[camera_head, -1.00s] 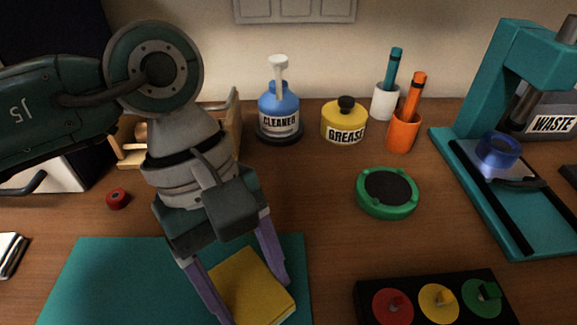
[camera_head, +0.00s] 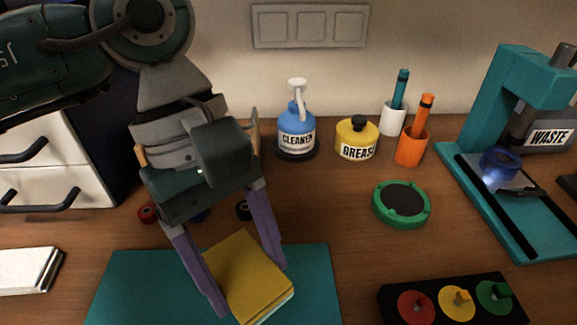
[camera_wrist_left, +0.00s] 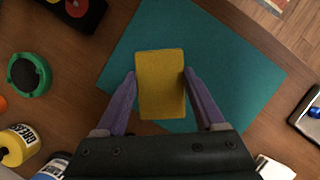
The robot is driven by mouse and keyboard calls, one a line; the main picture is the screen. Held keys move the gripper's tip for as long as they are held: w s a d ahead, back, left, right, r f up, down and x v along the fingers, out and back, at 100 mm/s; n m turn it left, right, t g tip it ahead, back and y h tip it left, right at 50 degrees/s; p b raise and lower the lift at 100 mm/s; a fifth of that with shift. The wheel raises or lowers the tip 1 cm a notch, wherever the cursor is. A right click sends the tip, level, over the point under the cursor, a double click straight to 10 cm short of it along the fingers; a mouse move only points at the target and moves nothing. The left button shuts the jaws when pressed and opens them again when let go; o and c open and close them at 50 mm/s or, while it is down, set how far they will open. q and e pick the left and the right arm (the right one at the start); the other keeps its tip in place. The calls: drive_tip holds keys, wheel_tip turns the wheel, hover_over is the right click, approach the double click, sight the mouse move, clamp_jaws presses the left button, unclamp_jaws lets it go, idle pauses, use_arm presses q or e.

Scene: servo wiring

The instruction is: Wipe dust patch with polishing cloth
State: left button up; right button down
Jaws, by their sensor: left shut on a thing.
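The polishing cloth, a yellow folded block (camera_head: 248,275), is held between the purple fingers of my left gripper (camera_head: 249,287) over the teal mat (camera_head: 125,285). In the left wrist view, the cloth (camera_wrist_left: 160,90) sits between the two fingertips, which touch its sides. Its far corner overlaps the mat's back edge in the head view. I cannot tell whether the cloth touches the mat or hangs a little above it. No dust patch can be made out; the cloth and gripper cover part of the mat. My right gripper is out of view.
A black panel with red, yellow and green knobs (camera_head: 457,302) lies right of the mat. Behind are a green round dish (camera_head: 402,204), blue cleaner bottle (camera_head: 296,136), yellow grease pot (camera_head: 357,140) and teal press (camera_head: 480,190). White booklets (camera_head: 28,270) lie left.

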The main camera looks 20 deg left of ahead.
use_arm(q)
drive_tip(key=shift+r+p, duration=0.4)
drive_tip(key=shift+r, duration=0.7)
